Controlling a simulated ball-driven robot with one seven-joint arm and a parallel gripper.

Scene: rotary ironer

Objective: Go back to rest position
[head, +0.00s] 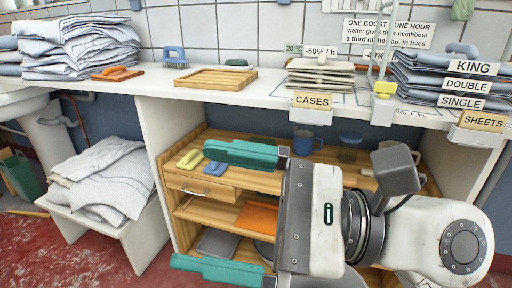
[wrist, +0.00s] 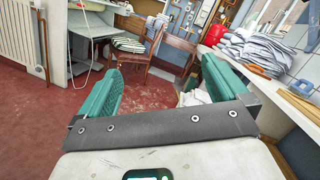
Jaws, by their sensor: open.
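My gripper (head: 228,210) is open and empty, with its two teal fingers spread wide apart, pointing left in front of the white counter. In the wrist view my gripper (wrist: 160,90) also shows both teal fingers with nothing between them. The upper finger overlaps the wooden shelf unit (head: 210,205) under the counter in the head view. I cannot tell whether it touches anything there. My white arm reaches in from the right.
The white counter (head: 220,83) holds folded linen (head: 80,48), a wooden tray (head: 215,78) and labelled stacks. A white bench (head: 142,240) with crumpled cloth (head: 105,175) stands left. The wrist view shows a wooden chair (wrist: 130,50) and open red floor (wrist: 50,125).

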